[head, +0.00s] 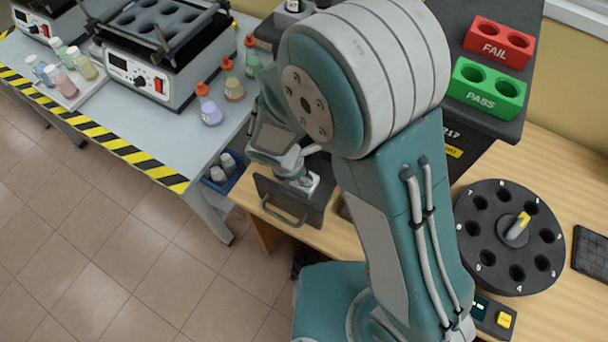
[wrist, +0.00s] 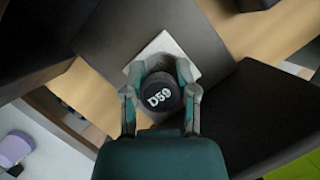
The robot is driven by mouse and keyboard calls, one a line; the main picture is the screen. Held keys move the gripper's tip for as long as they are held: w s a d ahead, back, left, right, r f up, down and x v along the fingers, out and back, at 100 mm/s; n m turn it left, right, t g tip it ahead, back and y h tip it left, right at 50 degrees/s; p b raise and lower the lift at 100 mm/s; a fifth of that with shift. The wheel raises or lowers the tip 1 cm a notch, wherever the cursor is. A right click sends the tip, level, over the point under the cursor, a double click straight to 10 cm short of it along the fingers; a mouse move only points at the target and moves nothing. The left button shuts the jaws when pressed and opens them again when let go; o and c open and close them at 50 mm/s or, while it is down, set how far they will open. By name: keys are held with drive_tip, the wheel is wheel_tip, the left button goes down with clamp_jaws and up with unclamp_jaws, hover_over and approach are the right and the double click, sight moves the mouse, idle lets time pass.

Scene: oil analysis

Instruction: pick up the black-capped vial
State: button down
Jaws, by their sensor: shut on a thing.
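The black-capped vial (wrist: 160,97) shows in the wrist view from above, its round cap marked "D59". My gripper (wrist: 160,75) has one finger on each side of the cap and is shut on it. The vial's body is hidden under the cap. A pale square pad or holder (wrist: 163,47) lies beneath it on a dark surface; I cannot tell whether the vial still touches it. In the head view my gripper (head: 301,174) is low over a dark box with a front handle, and the vial cannot be made out.
A dark round carousel (head: 512,262) with numbered holes stands on the wooden table at right. Green PASS (head: 487,89) and red FAIL (head: 499,43) racks stand behind it. At left, a bench (head: 180,130) holds flasks and a shaker. A loop handle (head: 283,212) sticks out below my gripper.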

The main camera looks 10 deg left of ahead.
wheel_tip(320, 180, up, 10)
drive_tip(key=shift+r, duration=0.1)
